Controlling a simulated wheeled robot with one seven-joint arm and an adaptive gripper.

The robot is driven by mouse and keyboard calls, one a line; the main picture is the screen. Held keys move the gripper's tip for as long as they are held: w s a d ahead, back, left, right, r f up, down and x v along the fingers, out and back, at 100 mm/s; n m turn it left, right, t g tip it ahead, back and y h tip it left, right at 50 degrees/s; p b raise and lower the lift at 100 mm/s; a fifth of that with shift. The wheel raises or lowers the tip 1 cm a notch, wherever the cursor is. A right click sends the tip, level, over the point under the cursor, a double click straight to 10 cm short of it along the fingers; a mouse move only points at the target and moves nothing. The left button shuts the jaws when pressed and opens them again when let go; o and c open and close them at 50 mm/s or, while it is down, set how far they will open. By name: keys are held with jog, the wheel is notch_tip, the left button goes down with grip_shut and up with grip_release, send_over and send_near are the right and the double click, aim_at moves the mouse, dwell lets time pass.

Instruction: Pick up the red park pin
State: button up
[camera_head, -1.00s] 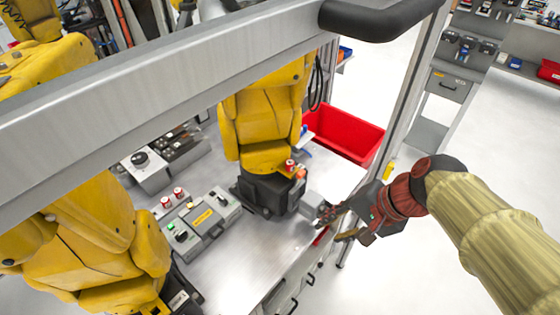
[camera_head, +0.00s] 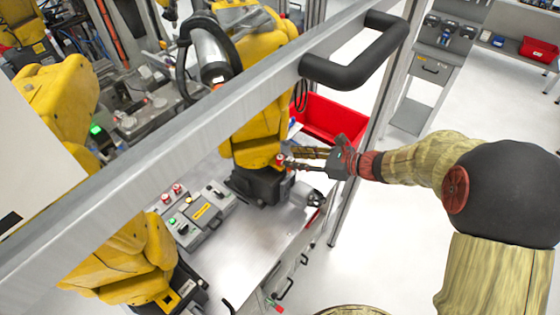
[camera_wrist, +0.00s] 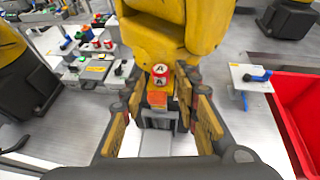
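A small red pin with a white marked top (camera_wrist: 160,72) stands at the foot of a yellow robot arm, above an orange block (camera_wrist: 157,99). It also shows as a small red spot in the head view (camera_head: 280,159). I take it to be the park pin. My gripper (camera_head: 292,162) reaches in from the right, with its tips close to the pin. In the wrist view my gripper (camera_wrist: 158,90) is open, one finger on each side of the pin and block. Whether either finger touches them I cannot tell.
The yellow arm (camera_wrist: 165,35) rises right behind the pin. A red bin (camera_head: 330,118) stands at the right. A control box (camera_head: 203,212) with red buttons is on the metal table (camera_head: 235,262). A frame bar with a black handle (camera_head: 350,72) crosses above.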

aim_at(281, 157)
jog(key=x, duration=0.4)
jog(key=shift+f, duration=0.15)
jog(key=shift+c, duration=0.8)
jog(key=c, duration=0.6)
